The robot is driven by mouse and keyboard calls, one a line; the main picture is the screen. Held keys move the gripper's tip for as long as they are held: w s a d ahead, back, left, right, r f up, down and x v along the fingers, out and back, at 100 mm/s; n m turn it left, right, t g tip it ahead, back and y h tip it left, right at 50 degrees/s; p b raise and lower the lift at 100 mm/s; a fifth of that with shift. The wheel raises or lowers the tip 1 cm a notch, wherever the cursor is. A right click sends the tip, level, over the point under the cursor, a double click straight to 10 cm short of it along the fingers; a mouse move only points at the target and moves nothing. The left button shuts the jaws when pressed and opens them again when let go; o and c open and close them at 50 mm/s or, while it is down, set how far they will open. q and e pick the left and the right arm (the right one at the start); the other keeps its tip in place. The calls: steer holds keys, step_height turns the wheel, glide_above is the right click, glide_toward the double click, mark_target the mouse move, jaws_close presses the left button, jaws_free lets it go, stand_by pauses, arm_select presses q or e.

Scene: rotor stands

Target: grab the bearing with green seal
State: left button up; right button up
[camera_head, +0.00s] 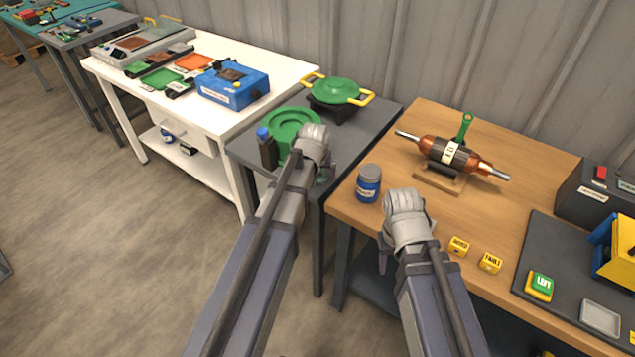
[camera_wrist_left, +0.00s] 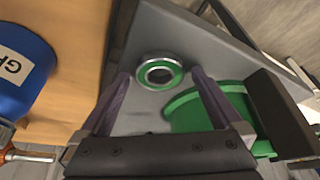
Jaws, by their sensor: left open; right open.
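The bearing with green seal (camera_wrist_left: 172,82) lies flat on the grey table, a metal ring with a green inner band and an open centre. In the left wrist view it shows between and just beyond the fingertips of my left gripper (camera_wrist_left: 158,78), which is open and not around it. In the head view my left gripper (camera_head: 321,178) hangs over the front right part of the grey table and mostly hides the bearing. My right gripper (camera_head: 385,258) is in front of the wooden bench's edge. Its fingers are mostly hidden by its wrist.
A round green tray (camera_head: 284,119), a dark bottle with blue cap (camera_head: 267,149) and a green-lidded pot (camera_head: 336,90) stand on the grey table (camera_head: 378,112). A blue jar (camera_head: 368,186) stands on the adjoining wooden bench (camera_head: 400,160), with a copper rotor (camera_head: 440,150) on a stand.

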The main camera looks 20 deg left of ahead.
arm_select(q)
steer(key=c, duration=1.5)
